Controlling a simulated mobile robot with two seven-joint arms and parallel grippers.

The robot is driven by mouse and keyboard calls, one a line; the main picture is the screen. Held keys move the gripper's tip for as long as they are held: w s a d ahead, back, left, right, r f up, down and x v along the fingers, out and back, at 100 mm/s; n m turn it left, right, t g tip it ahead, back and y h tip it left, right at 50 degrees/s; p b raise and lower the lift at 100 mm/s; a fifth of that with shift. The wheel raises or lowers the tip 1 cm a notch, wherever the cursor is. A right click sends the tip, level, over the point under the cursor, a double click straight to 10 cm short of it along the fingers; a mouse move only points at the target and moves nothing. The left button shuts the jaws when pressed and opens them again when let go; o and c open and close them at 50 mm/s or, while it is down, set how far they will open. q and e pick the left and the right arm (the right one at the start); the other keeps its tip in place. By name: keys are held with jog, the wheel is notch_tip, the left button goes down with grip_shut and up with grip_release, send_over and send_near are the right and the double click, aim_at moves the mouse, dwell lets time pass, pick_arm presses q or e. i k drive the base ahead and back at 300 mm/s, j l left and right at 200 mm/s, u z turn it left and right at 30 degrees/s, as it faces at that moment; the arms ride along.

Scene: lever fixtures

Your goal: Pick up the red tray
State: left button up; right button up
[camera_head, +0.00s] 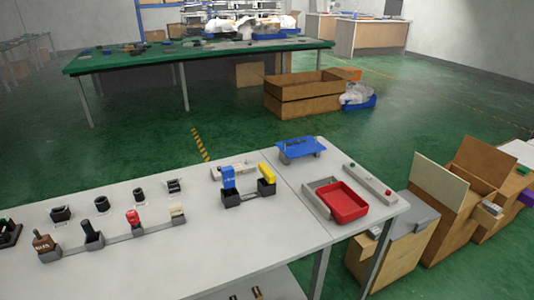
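A red tray (345,203) lies on the right end of the light grey table (245,242), near its right edge. It is shallow with raised walls and looks empty. A grey tray or frame (316,202) sits against its left side; I cannot tell whether the red tray rests in it or beside it. Neither of my grippers shows in the head view.
A blue stand (300,148) is behind the red tray, and a pale bar with buttons (367,182) is to its right. A black holder with blue and yellow parts (248,192) stands left. Open cardboard boxes (463,190) stand right of the table.

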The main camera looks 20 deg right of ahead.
aim_at(345, 206)
jog(key=l+u, duration=0.15)
jog(key=u, duration=0.4)
jog(key=k+l+u, duration=0.1)
jog(key=l+u, duration=0.2)
jog(key=l, duration=0.15)
jog(key=k+l+u, duration=0.15)
jog(key=l+u, duration=0.15)
jog(key=l, duration=0.1)
